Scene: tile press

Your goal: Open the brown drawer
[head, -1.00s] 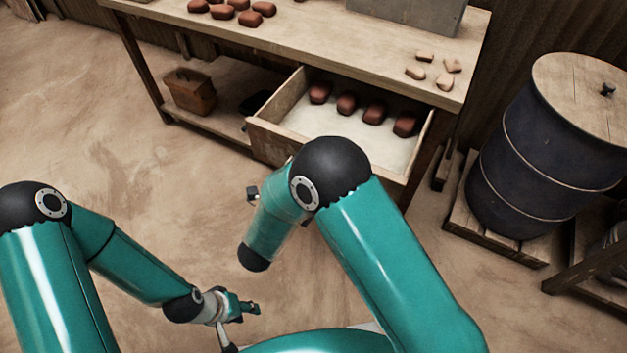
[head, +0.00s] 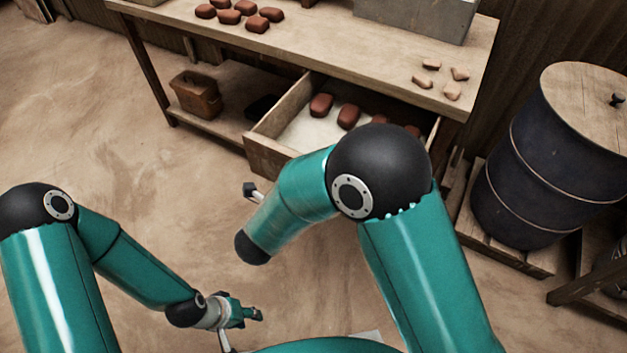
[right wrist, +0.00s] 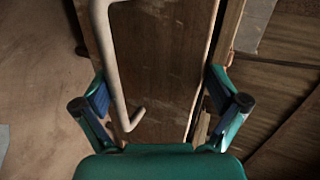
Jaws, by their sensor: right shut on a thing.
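The brown drawer (head: 262,157) stands pulled out under the workbench, with several red-brown tiles (head: 348,116) on its pale bottom. My right arm covers much of its front and right side. In the right wrist view, the drawer front (right wrist: 160,70) with its pale bar handle (right wrist: 112,60) lies between the widely spaced fingers of my right gripper (right wrist: 160,98). The gripper is shut on the drawer; exact contact is unclear. In the head view my arm hides these fingers. My left gripper (head: 250,314) is away from the drawer, low over the floor; its finger gap is too small to judge.
The workbench (head: 370,84) carries several red-brown tiles (head: 229,16), pale pieces (head: 452,91) and a grey block (head: 420,15). A brown box (head: 196,95) sits on its lower shelf. A dark blue barrel (head: 530,175) stands at right. The floor at left is clear.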

